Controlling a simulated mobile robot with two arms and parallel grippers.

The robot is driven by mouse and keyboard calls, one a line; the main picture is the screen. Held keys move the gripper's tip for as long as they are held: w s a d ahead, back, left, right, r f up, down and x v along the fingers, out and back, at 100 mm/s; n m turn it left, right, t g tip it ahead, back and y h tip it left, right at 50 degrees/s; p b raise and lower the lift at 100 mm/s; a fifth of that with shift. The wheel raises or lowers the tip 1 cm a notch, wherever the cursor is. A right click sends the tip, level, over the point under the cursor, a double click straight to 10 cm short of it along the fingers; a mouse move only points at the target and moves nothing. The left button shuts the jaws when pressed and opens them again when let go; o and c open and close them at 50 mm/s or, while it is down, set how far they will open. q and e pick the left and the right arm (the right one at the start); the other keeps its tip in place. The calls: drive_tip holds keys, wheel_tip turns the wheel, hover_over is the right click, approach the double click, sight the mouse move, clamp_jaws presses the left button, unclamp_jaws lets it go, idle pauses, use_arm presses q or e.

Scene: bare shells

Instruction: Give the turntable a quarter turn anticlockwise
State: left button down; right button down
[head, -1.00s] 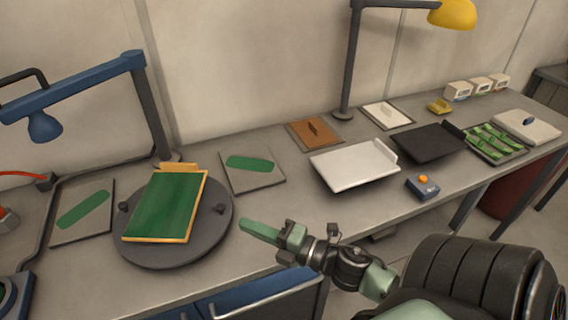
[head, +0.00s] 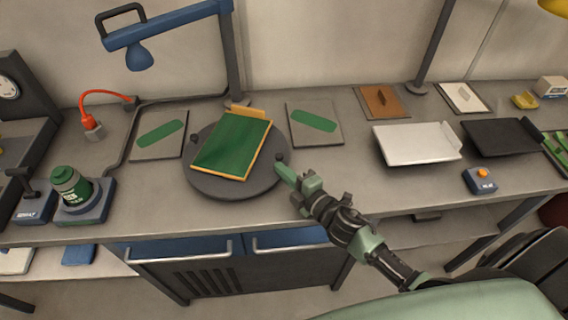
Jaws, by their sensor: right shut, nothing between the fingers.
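The turntable (head: 205,182) is a dark grey round disc on the bench, left of the middle in the head view. A green board with an orange edge (head: 233,143) lies on it, turned a little askew. Small dark knobs stand near the disc's rim, one at the right (head: 282,157) and one at the left (head: 194,138). My right gripper (head: 284,172) is shut and empty, its green fingertips at the disc's right rim, just below the right knob. I cannot tell whether they touch. My left gripper is not in view.
Flat mats with green strips lie left (head: 160,134) and right (head: 314,121) of the turntable. A blue lamp (head: 140,55) overhangs the back. A white tray (head: 416,144) and a box with an orange button (head: 481,180) are to the right. A green jar (head: 69,183) stands at left.

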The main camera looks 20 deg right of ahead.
drive_tip(key=shift+w+d+f, duration=0.1)
drive_tip(key=shift+w+d, duration=0.3)
drive_tip(key=shift+w, duration=0.2)
drive_tip(key=shift+w+d+n+y, duration=0.25)
drive_tip(key=shift+d+n+y, duration=0.05)
drive_tip(key=shift+y, duration=0.1)
drive_tip(key=w+d+n+g+y+b, duration=0.1)
drive_tip(key=w+d+n+y+b, duration=0.1)
drive_tip(key=w+d+y, duration=0.1)
drive_tip(key=shift+w+d+f+g, duration=0.15)
drive_tip(key=shift+w+g, duration=0.15)
drive_tip(key=shift+g, duration=0.1)
drive_tip(key=shift+w+d, duration=0.2)
drive_tip(key=shift+w, duration=0.25)
drive_tip(key=shift+s+r, duration=0.15)
drive_tip(key=shift+r, duration=0.05)
